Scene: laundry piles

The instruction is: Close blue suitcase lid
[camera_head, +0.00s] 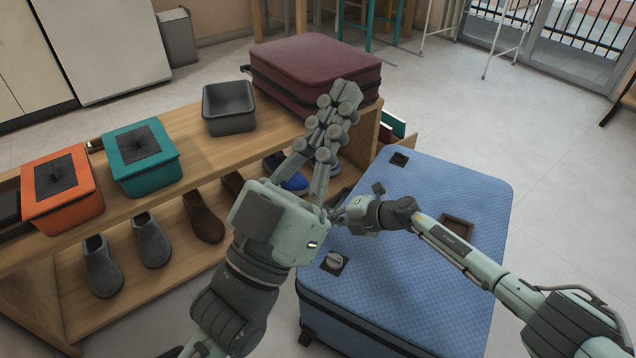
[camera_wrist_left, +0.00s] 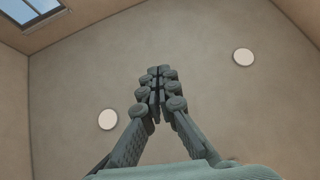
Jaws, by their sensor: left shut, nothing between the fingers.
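The blue suitcase (camera_head: 420,280) lies flat at the lower right of the head view, its large patterned panel facing up. The lid looks down on the body, with a dark seam along the near edge; I cannot tell whether it is fully shut. My left gripper (camera_head: 340,100) is shut and empty, fingers pointing up and away, over the gap between bench and suitcase. In the left wrist view its fingers (camera_wrist_left: 158,75) meet with only the ceiling behind. My right arm reaches in from the right over the suitcase; its gripper (camera_head: 352,215) is partly hidden behind the left one.
A wooden bench (camera_head: 200,140) on the left bears an orange box (camera_head: 85,208), a teal box (camera_head: 160,175), a grey bin (camera_head: 229,122) and a maroon suitcase (camera_head: 320,60). Several shoes stand under it. The floor (camera_head: 560,190) right of the blue suitcase is clear.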

